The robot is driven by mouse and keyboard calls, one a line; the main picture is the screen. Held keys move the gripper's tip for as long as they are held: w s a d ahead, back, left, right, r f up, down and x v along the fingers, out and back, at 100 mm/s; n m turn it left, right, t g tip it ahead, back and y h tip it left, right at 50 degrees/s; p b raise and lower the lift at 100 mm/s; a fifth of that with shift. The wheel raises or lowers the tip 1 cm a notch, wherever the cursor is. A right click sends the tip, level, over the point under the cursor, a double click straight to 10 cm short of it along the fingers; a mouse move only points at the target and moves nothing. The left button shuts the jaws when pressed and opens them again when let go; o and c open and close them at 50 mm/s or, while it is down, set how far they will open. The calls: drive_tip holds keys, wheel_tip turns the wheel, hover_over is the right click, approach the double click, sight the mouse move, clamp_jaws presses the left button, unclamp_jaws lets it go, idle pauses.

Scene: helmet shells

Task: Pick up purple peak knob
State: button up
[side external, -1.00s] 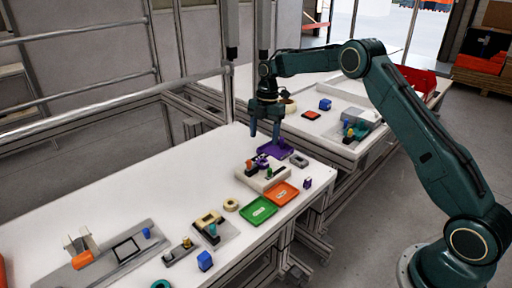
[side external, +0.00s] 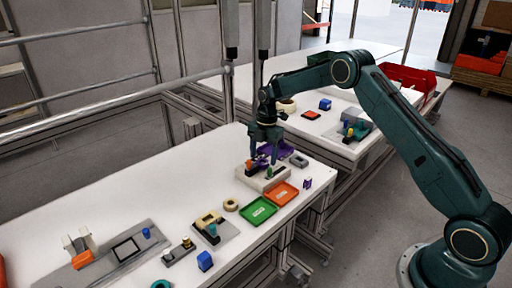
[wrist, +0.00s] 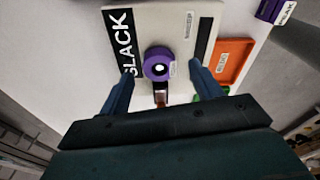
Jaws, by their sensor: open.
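A round purple knob (wrist: 158,64) with a white centre sits on a pale fixture block (wrist: 120,10) in the wrist view. It also shows small on the fixture in the side view (side external: 261,161), partly covered by the fingers. My gripper (wrist: 162,68) is open, with one finger on each side of the knob and a gap on both sides. In the side view my gripper (side external: 264,160) points down, low over the fixture. I cannot tell how far its tips are above the block.
A purple block (wrist: 268,9) beside a PEAK label lies at the wrist view's upper right. A purple tray (side external: 285,147) is behind the fixture. Orange (side external: 283,194) and green (side external: 258,211) trays lie in front. The table's left part has wide bare areas.

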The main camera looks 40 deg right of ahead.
drive_tip(key=shift+a+f, duration=0.1)
drive_tip(key=shift+f, duration=0.75)
drive_tip(key=c, duration=1.1)
drive_tip(key=shift+r, duration=5.05)
